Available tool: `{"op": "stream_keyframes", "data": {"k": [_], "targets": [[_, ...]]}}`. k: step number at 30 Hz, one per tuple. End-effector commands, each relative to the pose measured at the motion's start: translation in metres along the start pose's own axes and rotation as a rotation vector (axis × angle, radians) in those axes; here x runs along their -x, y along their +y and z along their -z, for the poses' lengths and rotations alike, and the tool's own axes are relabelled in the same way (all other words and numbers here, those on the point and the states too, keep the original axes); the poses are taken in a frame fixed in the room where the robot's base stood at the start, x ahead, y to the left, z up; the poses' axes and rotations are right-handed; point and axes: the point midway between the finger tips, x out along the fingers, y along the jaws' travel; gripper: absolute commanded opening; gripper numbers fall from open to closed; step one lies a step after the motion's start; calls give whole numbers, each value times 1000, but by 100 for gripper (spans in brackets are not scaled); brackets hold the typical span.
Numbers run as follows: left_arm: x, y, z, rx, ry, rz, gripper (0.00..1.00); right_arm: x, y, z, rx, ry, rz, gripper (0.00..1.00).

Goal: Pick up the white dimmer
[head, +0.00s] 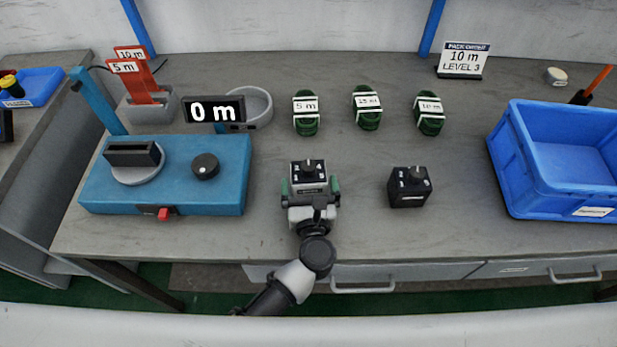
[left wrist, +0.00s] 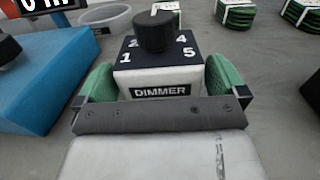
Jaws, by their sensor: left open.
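The white dimmer (head: 308,177) stands upright on the grey table in front of my left arm. It has a white body, a dark numbered top and a black knob. In the left wrist view the dimmer (left wrist: 155,75) faces me with its DIMMER label. My left gripper (head: 309,188) is open, with one green-padded finger on each side of the dimmer. In the left wrist view the fingers (left wrist: 158,82) stand beside its left and right faces; I cannot tell whether they touch it. My right gripper is not in view.
A black dimmer-like box (head: 409,187) stands to the right. A blue machine (head: 225,190) is on the left, with a length display (head: 214,109) behind it. Several green cable coils (head: 367,107) lie at the back. A blue crate (head: 513,185) stands at the right.

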Motion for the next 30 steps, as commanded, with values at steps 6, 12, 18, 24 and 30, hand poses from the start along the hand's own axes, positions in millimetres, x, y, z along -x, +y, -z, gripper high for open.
{"op": "stream_keyframes", "data": {"k": [6, 12, 18, 24, 30], "targets": [[-23, 0, 0, -1, 0, 0, 100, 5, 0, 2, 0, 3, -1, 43], [-24, 0, 0, 1, 1, 0, 100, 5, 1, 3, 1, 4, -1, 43], [-24, 0, 0, 0, 0, 0, 76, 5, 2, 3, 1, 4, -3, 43], [-24, 0, 0, 0, 0, 0, 57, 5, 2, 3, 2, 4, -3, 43], [-24, 0, -4, 1, 0, 0, 57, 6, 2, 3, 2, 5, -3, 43]]}}
